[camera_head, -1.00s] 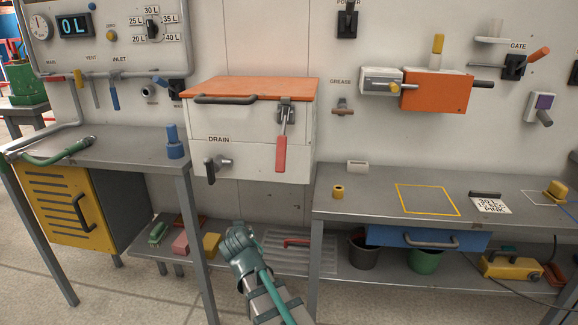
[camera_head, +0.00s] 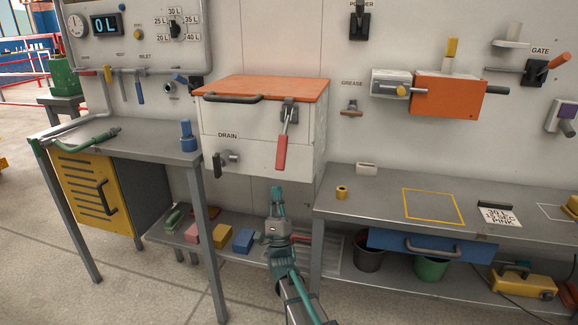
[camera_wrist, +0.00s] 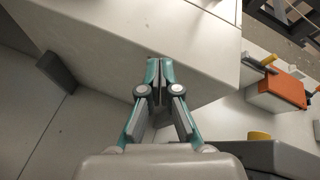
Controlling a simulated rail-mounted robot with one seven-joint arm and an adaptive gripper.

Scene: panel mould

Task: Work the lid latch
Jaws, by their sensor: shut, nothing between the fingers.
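The lid latch (camera_head: 286,133) is on the front of a white box (camera_head: 250,128) with an orange lid (camera_head: 266,88). Its metal bracket sits near the lid's front edge, and its red-gripped lever hangs down, tilted slightly. The lid lies closed, with a dark handle (camera_head: 233,98) on its front. My gripper (camera_head: 277,190) is below the box, under the red grip and apart from it in the picture. In the wrist view my gripper (camera_wrist: 160,62) has its fingers together with nothing between them, in front of a pale surface. The latch is not identifiable there.
A drain valve (camera_head: 226,160) sticks out at the box's lower left. A left bench (camera_head: 120,139) and a right bench (camera_head: 375,195) flank the box. A lower shelf (camera_head: 185,235) holds coloured blocks.

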